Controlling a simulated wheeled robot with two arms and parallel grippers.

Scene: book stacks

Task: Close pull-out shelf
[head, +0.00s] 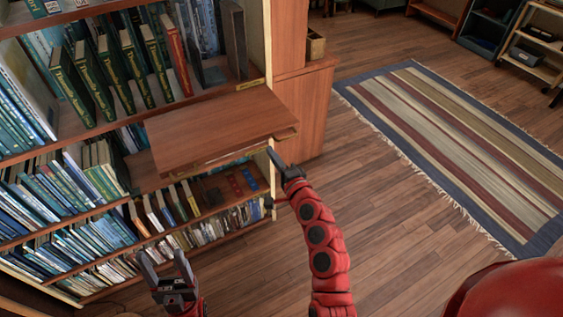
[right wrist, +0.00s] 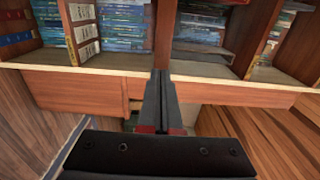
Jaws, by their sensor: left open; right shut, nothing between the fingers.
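The pull-out shelf (head: 215,125) is a flat reddish-brown board in the head view. It sticks out from the bookcase, above a lower row of books. My right gripper (head: 272,156) is just below and beside the shelf's right front corner, with its tip pointing up toward the bookcase. I cannot tell whether it touches the board. In the right wrist view its fingers (right wrist: 162,78) are together with nothing between them. My left gripper (head: 166,264) is open and empty, low in front of the bottom shelves, apart from the pull-out shelf.
The bookcase holds many books, with green volumes (head: 113,75) above the board. A wooden cabinet (head: 303,105) stands right of it. A striped rug (head: 460,140) lies on the wood floor at the right. The floor (head: 400,260) in front is clear.

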